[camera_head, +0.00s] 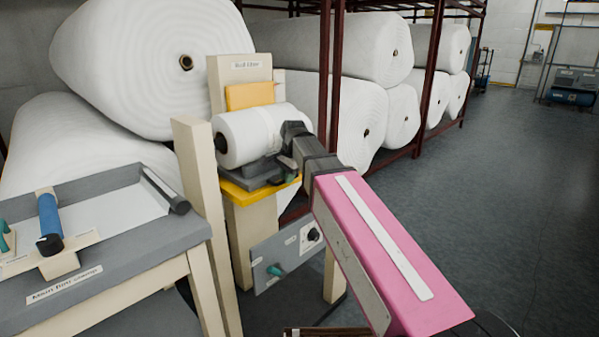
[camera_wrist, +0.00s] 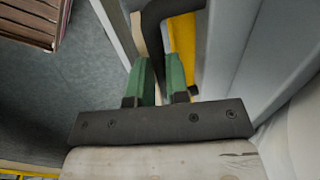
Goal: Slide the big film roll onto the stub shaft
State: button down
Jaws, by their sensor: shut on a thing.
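A white film roll (camera_head: 255,134) lies on its side on a dark grey cradle (camera_head: 250,172) above a yellow plate (camera_head: 240,188). A dark core shows at its left end. My gripper (camera_head: 289,177) is low at the right of the roll, partly hidden by my pink arm. In the wrist view, its green fingers (camera_wrist: 159,68) are shut on a dark handle (camera_wrist: 153,30), beside a yellow edge. What the handle joins to is unclear. I cannot make out the stub shaft for certain.
A cream post (camera_head: 205,220) stands left of the roll. A grey bench (camera_head: 120,250) with a blue roller (camera_head: 49,218) is at left. A control panel (camera_head: 285,256) sits below the cradle. Large white rolls (camera_head: 150,65) and racks stand behind. Floor at right (camera_head: 510,180) is clear.

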aim_at(282, 182)
jog(key=shift+s+a, duration=0.95)
jog(key=shift+s, duration=0.05)
jog(key=c, duration=1.1)
grip_release()
jog(key=shift+s+a, duration=0.1)
jog(key=shift+r, duration=0.5)
notch_tip(282, 182, up, 10)
jog(key=s+d, duration=0.1)
jog(key=shift+s+d+f, duration=0.2)
jog(key=shift+d, duration=0.1)
